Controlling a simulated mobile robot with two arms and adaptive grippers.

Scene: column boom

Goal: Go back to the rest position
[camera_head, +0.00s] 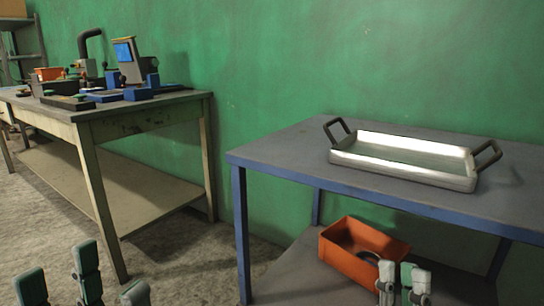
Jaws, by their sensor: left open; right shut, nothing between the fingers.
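My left gripper (84,276) shows at the bottom left edge of the head view. Its grey-green fingers are spread apart and empty, in front of the concrete floor. My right gripper (404,279) shows at the bottom, right of centre. Its fingers are close together with nothing seen between them. It appears in front of the lower shelf of the blue table, near the orange bin (340,262) in the picture. The arms behind both grippers are out of view.
A blue-framed table (285,150) at the right bears a metal tray (400,170) with two dark handles. A workbench (140,108) at the left holds several devices and an orange box (48,74). A green wall stands behind. Bare floor (190,265) lies between the tables.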

